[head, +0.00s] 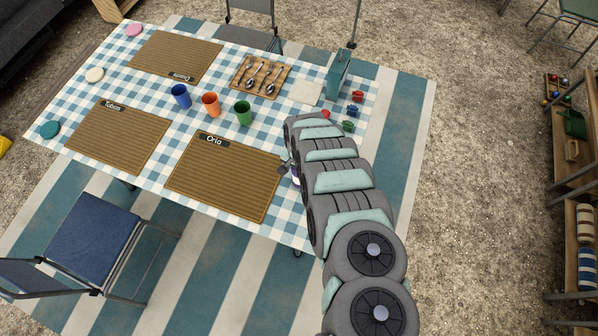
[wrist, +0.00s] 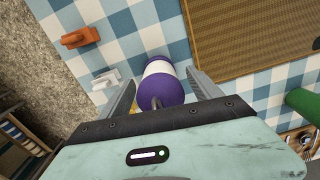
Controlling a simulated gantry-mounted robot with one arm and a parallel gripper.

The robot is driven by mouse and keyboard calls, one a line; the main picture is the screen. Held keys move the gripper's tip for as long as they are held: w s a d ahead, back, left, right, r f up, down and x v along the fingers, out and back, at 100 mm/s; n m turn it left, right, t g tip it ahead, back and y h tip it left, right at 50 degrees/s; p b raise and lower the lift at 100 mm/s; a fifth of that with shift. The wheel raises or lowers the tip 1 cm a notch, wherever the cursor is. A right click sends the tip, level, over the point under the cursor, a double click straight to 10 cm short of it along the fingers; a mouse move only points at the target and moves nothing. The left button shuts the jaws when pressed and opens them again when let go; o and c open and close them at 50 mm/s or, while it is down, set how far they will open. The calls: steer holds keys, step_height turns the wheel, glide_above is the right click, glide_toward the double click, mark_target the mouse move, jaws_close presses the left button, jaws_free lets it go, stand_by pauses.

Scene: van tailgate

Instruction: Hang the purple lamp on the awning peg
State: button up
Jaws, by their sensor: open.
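The purple lamp (wrist: 162,84) has a white band around its middle and stands on the checked tablecloth in the wrist view. My gripper (wrist: 162,77) is open, with one finger on each side of the lamp; I cannot tell whether either finger touches it. In the head view my gripper (head: 286,166) is at the right edge of the placemat marked Orla, and my arm hides most of the lamp. I cannot make out the awning peg in either view.
The Orla placemat (head: 225,178) lies left of my gripper. Blue (head: 181,96), orange (head: 211,104) and green (head: 243,113) cups stand behind it. A cutlery board (head: 261,77) lies farther back. A small orange object (wrist: 80,37) and a white one (wrist: 106,79) lie left of the lamp.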

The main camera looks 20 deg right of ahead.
steer(key=shift+f, duration=0.1)
steer(key=shift+b, duration=0.35)
step_height(320, 180, up, 11)
steer(key=shift+s+d, duration=0.1)
stand_by(0.4)
